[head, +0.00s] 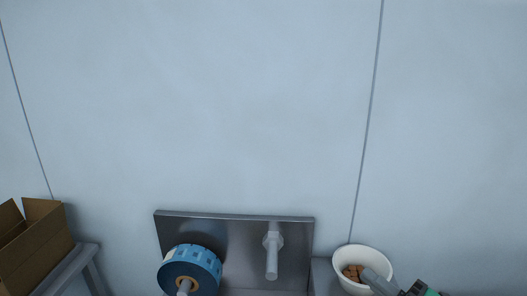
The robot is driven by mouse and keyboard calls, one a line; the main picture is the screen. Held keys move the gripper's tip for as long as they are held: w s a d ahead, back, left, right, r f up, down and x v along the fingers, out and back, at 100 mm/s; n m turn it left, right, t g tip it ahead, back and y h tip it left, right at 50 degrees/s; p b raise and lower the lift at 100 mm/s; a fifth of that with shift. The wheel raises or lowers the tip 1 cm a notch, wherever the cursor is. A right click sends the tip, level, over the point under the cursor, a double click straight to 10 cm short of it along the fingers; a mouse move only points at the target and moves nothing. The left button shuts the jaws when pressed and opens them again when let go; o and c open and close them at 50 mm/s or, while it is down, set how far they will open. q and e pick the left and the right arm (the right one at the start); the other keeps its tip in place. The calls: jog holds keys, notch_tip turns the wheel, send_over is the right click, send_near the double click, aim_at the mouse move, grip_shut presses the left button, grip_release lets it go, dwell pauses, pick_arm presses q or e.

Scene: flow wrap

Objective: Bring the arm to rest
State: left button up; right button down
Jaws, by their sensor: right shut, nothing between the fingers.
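My right gripper (380,283) shows at the bottom right, only in part, cut off by the lower edge. Its grey fingers are shut and empty. In the picture they overlap the front right rim of a white bowl (344,252). I cannot tell whether they touch it. My left gripper is not in view.
The bowl holds small brown pieces (355,271). A steel plate (235,225) stands at bottom centre with a blue film roll (190,267) and a bare spindle (272,258). The wall behind is bare.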

jog(key=s+d+f+m+g+h, duration=0.1)
jog(key=s+d+f+m+h, duration=0.15)
jog(key=f+m+h, duration=0.65)
jog(key=s+d+f+m+g+h, duration=0.15)
jog(key=d+f+m+h, duration=0.4)
jog(key=m, duration=0.55)
jog(key=s+a+f+m+g+y, duration=0.1)
jog(key=s+a+f+m+g, duration=0.35)
jog(key=s, duration=0.45)
jog(key=s+a+f+m+g, duration=0.1)
jog(key=s+a+f+g, duration=0.2)
jog(key=s+f+g, duration=0.35)
notch_tip(320, 180, down, 36)
jog(key=s+b, duration=0.2)
jog(key=b, duration=0.2)
jog(key=s+d+f+b, duration=0.2)
jog(key=s+d+f, duration=0.1)
jog(key=s+f, duration=1.6)
notch_tip(320, 180, down, 4)
jog(key=shift+s+n+g, duration=0.25)
jog(key=shift+n+g, duration=0.1)
jog(key=shift+n, duration=0.1)
